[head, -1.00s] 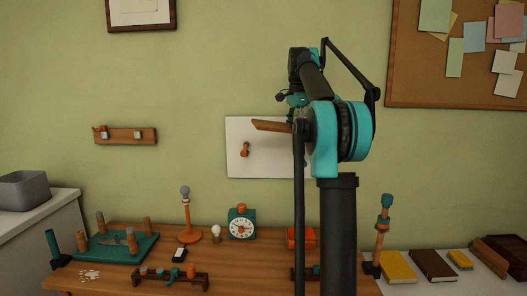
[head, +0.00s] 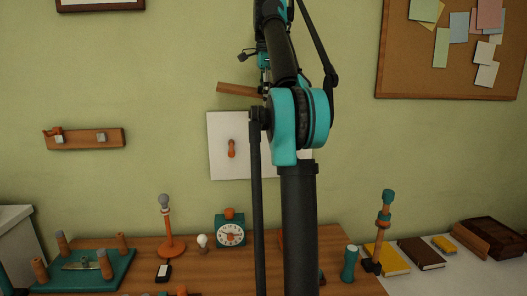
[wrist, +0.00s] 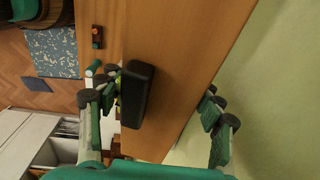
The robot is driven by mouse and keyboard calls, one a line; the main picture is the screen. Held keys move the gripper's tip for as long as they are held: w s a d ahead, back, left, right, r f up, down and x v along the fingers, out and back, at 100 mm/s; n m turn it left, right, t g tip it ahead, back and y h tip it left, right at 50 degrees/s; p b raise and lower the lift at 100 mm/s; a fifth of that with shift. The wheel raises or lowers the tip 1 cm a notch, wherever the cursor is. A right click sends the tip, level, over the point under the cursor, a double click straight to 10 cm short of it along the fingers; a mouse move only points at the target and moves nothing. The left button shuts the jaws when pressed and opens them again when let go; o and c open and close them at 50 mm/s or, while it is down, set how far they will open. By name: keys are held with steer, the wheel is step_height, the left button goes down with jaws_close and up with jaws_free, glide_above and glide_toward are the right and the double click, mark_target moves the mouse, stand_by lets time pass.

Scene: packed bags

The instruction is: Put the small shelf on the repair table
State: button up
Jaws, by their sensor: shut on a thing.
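The small shelf (head: 238,90) is a plain brown plank, held up in front of the wall above the white panel. In the wrist view its wooden face (wrist: 195,60) is large and close. My gripper (wrist: 160,85) has its teal fingers on both sides of the plank and is shut on it. A dark block (wrist: 138,95) shows against the plank; I cannot tell what it is. In the head view my arm hides the gripper and the plank's right end. The repair table (head: 200,268) is the brown wooden table below, cut off by the lower edge.
On the table are a green tray (head: 105,285) with pegs, an orange lamp (head: 170,228), a small bulb (head: 202,241), a clock (head: 230,233) and a teal post (head: 349,263). A wooden rail (head: 85,139) and white panel (head: 222,170) are on the wall. Books (head: 388,258) lie at right.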

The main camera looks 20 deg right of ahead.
step_height(320, 180, down, 19)
stand_by(0.6)
steer(key=shift+f, duration=0.1)
steer(key=o, duration=1.9)
